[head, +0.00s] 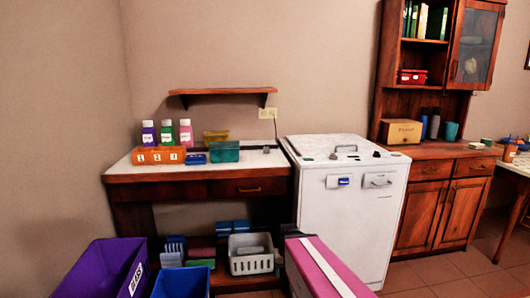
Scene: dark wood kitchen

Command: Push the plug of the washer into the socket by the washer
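The white washer (346,215) stands right of the wooden counter, with a handle and small dark knobs on its top. A pale socket plate (267,114) is on the wall above the gap between counter and washer. A thin dark cord (276,130) runs down from the plate's right side toward the washer's back corner. I cannot make out a plug at its upper end, or whether it is seated. A small grey item (266,149) lies on the counter below the socket; I cannot tell what it is. My gripper is not in view.
The counter (226,171) holds bottles in an orange rack (158,155) and a teal bin (224,151). A wall shelf (222,92) hangs above. A purple bin (93,272), blue bin (181,283) and pink box-like thing (322,268) fill the foreground. Floor shows at lower right.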

